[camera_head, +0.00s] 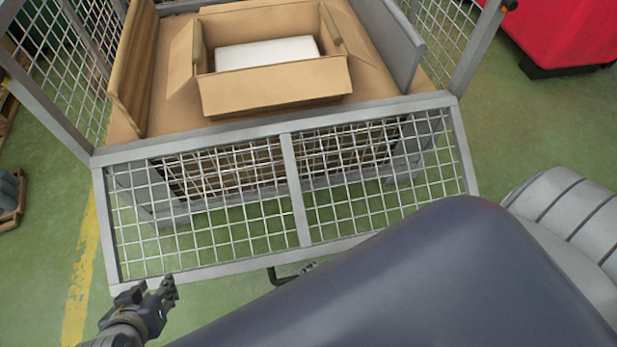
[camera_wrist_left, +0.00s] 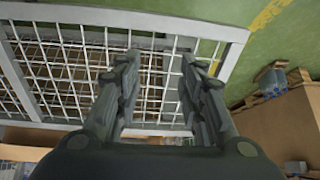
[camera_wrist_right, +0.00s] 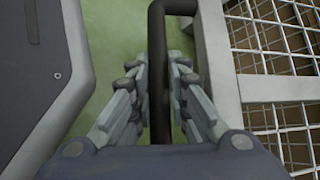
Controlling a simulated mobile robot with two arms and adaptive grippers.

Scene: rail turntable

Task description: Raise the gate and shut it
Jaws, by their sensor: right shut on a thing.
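The gate (camera_head: 291,190) is a grey frame with wire mesh. It hangs folded down and tilted toward me from the front of a caged turntable platform. It also fills the upper left of the left wrist view (camera_wrist_left: 137,27). A dark bar handle (camera_head: 290,272) sticks out from the gate's lower edge. My right gripper (camera_wrist_right: 162,75) is shut on this handle (camera_wrist_right: 157,35), with a finger on each side of the bar. In the head view my own body hides most of the right arm. My left gripper (camera_head: 160,292) is open and empty beside the gate's lower left corner.
On the platform (camera_head: 160,75) sits an open cardboard box (camera_head: 275,88) with a white block (camera_head: 266,53) inside. Mesh side panels (camera_head: 447,35) stand around it. A red container (camera_head: 565,30) is at the back right.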

